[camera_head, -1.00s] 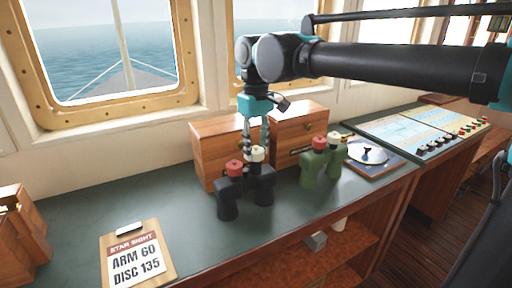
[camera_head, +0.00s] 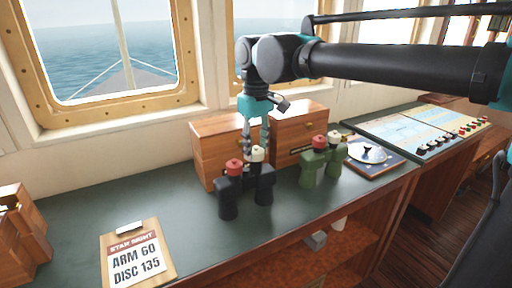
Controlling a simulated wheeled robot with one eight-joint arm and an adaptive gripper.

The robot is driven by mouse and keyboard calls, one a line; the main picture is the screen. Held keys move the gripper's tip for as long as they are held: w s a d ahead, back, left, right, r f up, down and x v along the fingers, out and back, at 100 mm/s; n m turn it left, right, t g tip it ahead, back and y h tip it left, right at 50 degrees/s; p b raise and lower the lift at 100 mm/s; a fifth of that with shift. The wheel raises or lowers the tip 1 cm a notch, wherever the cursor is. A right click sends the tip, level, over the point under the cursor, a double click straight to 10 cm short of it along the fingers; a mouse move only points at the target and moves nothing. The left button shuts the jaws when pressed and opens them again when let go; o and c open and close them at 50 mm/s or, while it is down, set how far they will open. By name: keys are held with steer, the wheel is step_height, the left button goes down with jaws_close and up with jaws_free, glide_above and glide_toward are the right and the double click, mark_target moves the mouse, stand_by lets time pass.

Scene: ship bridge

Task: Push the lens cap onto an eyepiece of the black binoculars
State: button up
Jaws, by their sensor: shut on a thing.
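Green binoculars (camera_head: 311,170) with red and cream tops stand to the right. Wooden drawer boxes (camera_head: 212,150) stand close behind the black binoculars. A dial instrument (camera_head: 368,153) is farther right. A clipboard (camera_head: 137,258) lies at front left. The counter left of the binoculars is clear.

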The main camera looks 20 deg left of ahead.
steer(key=shift+f, duration=0.75)
stand_by(0.8)
steer(key=o, duration=0.8)
steer(key=shift+o, duration=0.4)
steer(key=o, duration=0.3)
steer(key=shift+r, duration=0.1)
steer(key=shift+r, duration=3.4)
